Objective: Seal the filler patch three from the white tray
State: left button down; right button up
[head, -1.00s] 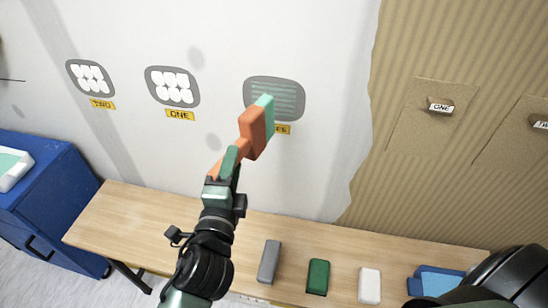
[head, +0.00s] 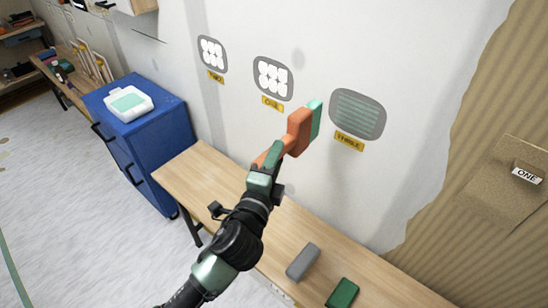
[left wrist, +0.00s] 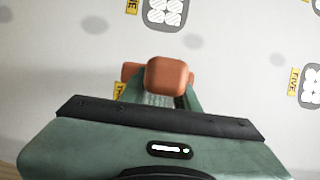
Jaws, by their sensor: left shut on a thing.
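Patch three (head: 358,113) is a grey rounded panel on the white wall with green ridged stripes, above its yellow label (head: 349,141). My left gripper (head: 270,160) is shut on an orange tool (head: 299,131) with a green pad (head: 315,118) at its far end. The tool also shows in the left wrist view (left wrist: 168,77). In the head view the pad appears just left of patch three; contact with the wall cannot be told. The white tray (head: 146,105), with a green surface inside, sits on the blue cabinet (head: 158,140). My right gripper is not in view.
Patches one (head: 272,79) and two (head: 212,54) hold white round blobs. A wooden bench (head: 215,180) under the wall carries a grey block (head: 302,262) and a green block (head: 343,293). Brown corrugated board (head: 490,120) covers the right wall. Open floor lies left.

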aim_at(295, 143)
pick_arm(q)
jog(key=w+d, duration=0.2)
jog(key=w, duration=0.1)
jog(key=shift+w+d, duration=0.2)
jog(key=shift+w, duration=0.05)
jog(key=shift+w+d, duration=0.45)
jog(key=shift+w, duration=0.15)
jog(key=shift+w+d, duration=0.7)
jog(key=shift+w, duration=0.25)
dwell(1.7)
dwell(1.5)
